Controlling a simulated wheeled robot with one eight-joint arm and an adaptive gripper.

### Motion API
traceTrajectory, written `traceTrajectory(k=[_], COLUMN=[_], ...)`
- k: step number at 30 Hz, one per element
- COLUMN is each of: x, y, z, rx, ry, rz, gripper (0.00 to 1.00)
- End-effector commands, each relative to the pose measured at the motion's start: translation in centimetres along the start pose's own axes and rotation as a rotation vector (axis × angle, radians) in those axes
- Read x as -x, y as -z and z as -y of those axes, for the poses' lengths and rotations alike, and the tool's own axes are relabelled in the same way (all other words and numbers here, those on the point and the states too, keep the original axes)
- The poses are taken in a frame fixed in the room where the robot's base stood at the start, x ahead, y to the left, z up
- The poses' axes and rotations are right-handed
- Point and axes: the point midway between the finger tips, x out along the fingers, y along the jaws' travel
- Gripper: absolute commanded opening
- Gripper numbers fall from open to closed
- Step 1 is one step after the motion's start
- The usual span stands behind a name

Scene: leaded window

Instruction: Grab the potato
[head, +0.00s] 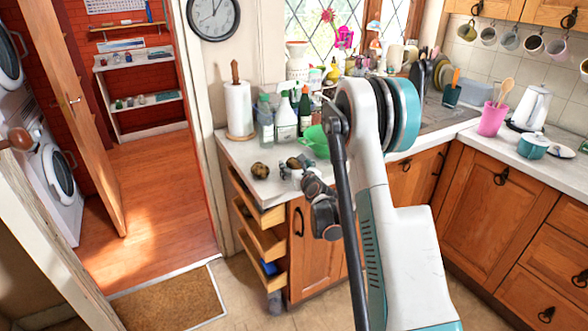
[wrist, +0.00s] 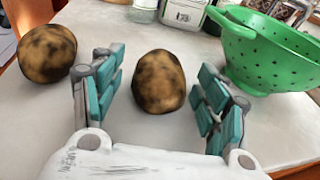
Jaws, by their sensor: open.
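A brown, dark-blotched potato (wrist: 159,82) lies on the white counter (wrist: 45,110), centred between the spread fingers of my gripper (wrist: 160,98). A gap shows on each side of it, and the fingers do not appear to touch it. A second, similar potato (wrist: 47,53) lies outside the left finger; it also shows in the head view (head: 261,170) near the counter's left end. My gripper (head: 291,171) is open, low over the counter, to the right of that potato. In the head view the gripper and arm crowd the potato between the fingers, so its outline is unclear.
A green colander (wrist: 268,45) stands close beyond the right finger. Bottles (head: 286,118) and a paper towel roll (head: 239,108) stand at the back of the counter. Open drawers (head: 262,243) jut out below.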

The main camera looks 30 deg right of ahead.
Motion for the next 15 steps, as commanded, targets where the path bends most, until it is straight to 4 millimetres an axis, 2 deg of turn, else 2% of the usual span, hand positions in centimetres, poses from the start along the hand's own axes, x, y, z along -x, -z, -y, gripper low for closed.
traceTrajectory(k=[5, 11, 15], x=[0.02, 0.04, 0.05], y=[-0.05, -0.05, -0.06], z=[-0.01, -0.01, 0.0], rx=[0.0, 0.0, 0.0], ry=[0.0, 0.0, 0.0], rz=[0.0, 0.0, 0.0], gripper=[0.68, 0.23, 0.2])
